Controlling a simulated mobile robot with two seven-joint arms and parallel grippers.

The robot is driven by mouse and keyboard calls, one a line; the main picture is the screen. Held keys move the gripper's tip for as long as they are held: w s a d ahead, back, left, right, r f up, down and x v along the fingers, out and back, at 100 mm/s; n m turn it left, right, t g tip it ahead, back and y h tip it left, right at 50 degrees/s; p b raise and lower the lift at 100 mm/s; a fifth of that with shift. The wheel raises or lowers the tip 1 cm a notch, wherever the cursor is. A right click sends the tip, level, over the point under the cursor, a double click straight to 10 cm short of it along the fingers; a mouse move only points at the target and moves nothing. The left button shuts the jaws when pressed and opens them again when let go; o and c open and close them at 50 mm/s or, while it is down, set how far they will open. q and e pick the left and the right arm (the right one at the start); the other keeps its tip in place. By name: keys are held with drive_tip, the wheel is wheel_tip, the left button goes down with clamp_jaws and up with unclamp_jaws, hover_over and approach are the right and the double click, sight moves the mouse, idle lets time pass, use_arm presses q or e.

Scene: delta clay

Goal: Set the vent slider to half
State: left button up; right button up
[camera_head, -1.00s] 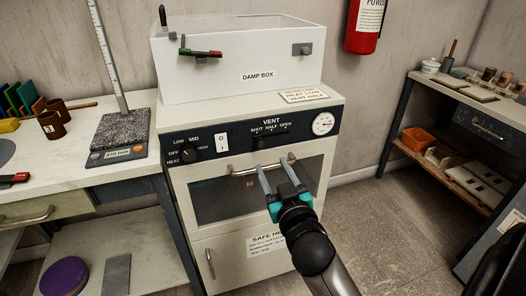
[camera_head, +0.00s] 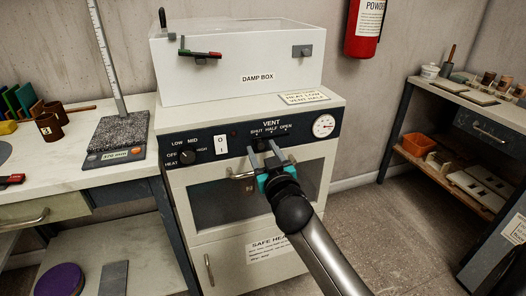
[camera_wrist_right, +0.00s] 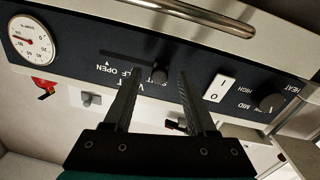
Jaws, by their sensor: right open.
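The vent slider is on the dark control panel (camera_head: 240,140) of the white heating cabinet, under the words VENT, SHUT, HALF, OPEN. In the right wrist view, which is upside down, its dark slot (camera_wrist_right: 125,58) and small round black knob (camera_wrist_right: 159,77) show. The knob stands at the SHUT end of the slot. My right gripper (camera_head: 262,148) is open, its fingertips close to the panel below the vent label. In the wrist view its two fingers lie on either side of the knob, with gaps; I cannot tell the depth. My left gripper is not in view.
Also on the panel are a heat knob (camera_head: 187,158), a white rocker switch (camera_head: 221,145) and a round gauge (camera_head: 323,125). A door handle (camera_head: 241,175) sticks out below. The damp box (camera_head: 240,75) stands on top. The floor to the right is clear.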

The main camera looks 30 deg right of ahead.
clamp_jaws()
idle(1.3)
